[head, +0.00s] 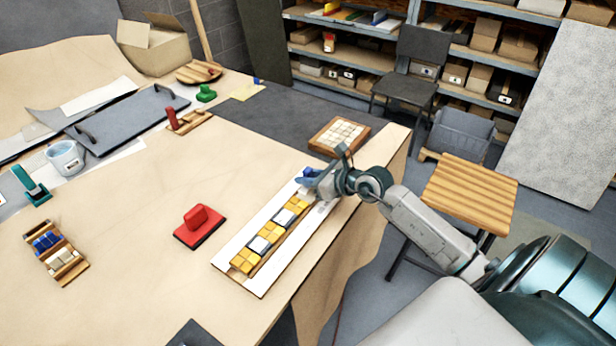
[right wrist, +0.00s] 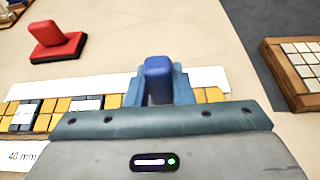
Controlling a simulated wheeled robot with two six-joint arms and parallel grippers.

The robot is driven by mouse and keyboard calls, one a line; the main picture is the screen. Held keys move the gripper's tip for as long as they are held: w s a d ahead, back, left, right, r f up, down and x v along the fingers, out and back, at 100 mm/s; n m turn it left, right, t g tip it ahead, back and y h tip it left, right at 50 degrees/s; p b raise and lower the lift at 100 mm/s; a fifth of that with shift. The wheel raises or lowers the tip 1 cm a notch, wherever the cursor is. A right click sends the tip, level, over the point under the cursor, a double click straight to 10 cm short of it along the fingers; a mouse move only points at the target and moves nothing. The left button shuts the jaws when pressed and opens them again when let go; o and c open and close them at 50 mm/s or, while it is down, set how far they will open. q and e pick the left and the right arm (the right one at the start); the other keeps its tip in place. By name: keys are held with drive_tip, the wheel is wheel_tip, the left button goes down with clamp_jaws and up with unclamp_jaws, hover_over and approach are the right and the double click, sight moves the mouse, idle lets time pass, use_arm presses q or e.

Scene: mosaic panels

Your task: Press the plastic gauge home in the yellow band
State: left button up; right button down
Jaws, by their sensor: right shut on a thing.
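My right gripper (head: 310,185) is over the far end of this band, shut on a blue block (right wrist: 158,78) that appears to be the plastic gauge. The blue top of the gauge also shows in the head view (head: 305,173). Its lower end is hidden by the gripper, so I cannot tell whether it touches the tiles. My left gripper is not in view.
A red block with a handle (head: 198,222) stands left of the band. A framed tile panel (head: 340,136) lies beyond it near the table's edge. A wooden tray of blue and cream tiles (head: 38,262) is at far left. The table between is clear.

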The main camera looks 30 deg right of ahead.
drive_tip(key=shift+f+b, duration=0.8)
drive_tip(key=shift+f, duration=0.3)
drive_tip(key=c, duration=1.2)
unclamp_jaws()
drive_tip(key=shift+o, duration=0.2)
drive_tip(key=shift+s+d+r, duration=0.25)
drive_tip(key=shift+s+d, duration=0.05)
drive_tip(key=shift+s, duration=0.25)
drive_tip(key=v, duration=0.4)
drive_tip(key=shift+s+r, duration=0.1)
drive_tip(key=shift+s, duration=0.1)
drive_tip(key=shift+p+v, duration=1.6)
drive_tip(key=shift+v, duration=1)
